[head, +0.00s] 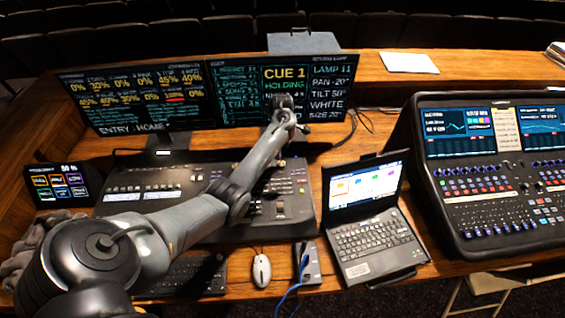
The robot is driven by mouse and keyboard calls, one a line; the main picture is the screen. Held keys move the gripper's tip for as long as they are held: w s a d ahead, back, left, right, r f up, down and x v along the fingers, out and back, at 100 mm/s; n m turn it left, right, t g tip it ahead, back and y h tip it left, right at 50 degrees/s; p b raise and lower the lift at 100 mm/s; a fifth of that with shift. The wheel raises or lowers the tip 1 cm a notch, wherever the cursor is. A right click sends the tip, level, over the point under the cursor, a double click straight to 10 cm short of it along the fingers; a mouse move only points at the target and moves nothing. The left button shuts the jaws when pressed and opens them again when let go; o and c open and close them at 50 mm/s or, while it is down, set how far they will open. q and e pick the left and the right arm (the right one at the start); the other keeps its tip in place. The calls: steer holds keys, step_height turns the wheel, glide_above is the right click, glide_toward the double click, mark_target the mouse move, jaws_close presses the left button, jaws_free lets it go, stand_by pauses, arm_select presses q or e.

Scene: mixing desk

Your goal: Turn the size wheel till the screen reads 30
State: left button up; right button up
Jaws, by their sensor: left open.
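The right monitor (332,88) shows CUE 1, HOLDING, and a column with LAMP 11, PAN, TILT, WHITE and a SIZE line that seems to read 20; the small digits are blurred. The lighting desk (150,186) lies below the monitors, with many keys, faders and small controls. I cannot pick out the size wheel; my arm covers part of the desk. My left arm reaches across the desk, and my left gripper (298,127) is at its far end, in front of the right monitor's lower part. It is open; its fingertips are hardly visible. My right gripper is out of view.
An open laptop (375,240) stands right of the desk, and a large second console (495,185) stands farther right. A mouse (261,270), a small box with a blue cable (308,262) and a small touch screen (60,185) are nearby. Paper (408,62) lies behind.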

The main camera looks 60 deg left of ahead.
mark_target(281, 163)
arm_select(q)
step_height(281, 163, down, 6)
steer(key=shift+f+b, duration=0.25)
steer(key=shift+b, duration=0.3)
steer(key=shift+f, duration=0.55)
steer(key=c, duration=1)
steer(key=shift+r+m+p, duration=0.15)
steer(key=shift+m+p, duration=0.55)
steer(key=shift+c, duration=0.2)
steer(key=shift+m+p, duration=0.9)
steer(key=shift+m, duration=0.2)
steer(key=m+p, duration=0.1)
steer(key=m, duration=0.1)
steer(key=shift+m+p, duration=0.3)
steer(key=shift+m, duration=0.1)
steer(key=shift+m+p, duration=0.3)
steer(key=shift+m, duration=0.4)
